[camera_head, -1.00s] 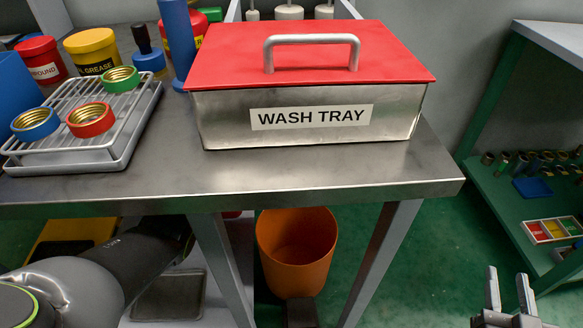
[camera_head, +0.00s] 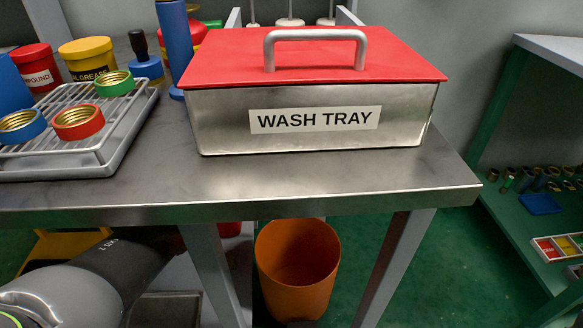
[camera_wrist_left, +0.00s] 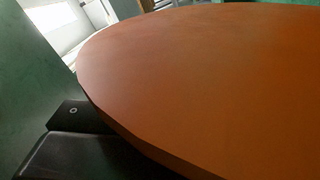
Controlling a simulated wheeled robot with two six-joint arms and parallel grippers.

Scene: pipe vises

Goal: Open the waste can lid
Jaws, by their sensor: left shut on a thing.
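Dark parts, apparently my left gripper (camera_wrist_left: 80,125), meet the rim at the lower left; the gripper looks shut on the lid, with the fingertips mostly hidden. My left gripper is out of sight in the head view. My right gripper is in neither current view.
A steel table (camera_head: 330,185) stands above the can, its legs on either side. A red-lidded wash tray (camera_head: 315,120) and a ring rack (camera_head: 110,150) sit on it. A green shelf unit (camera_head: 510,215) is at the right. Green floor shows between.

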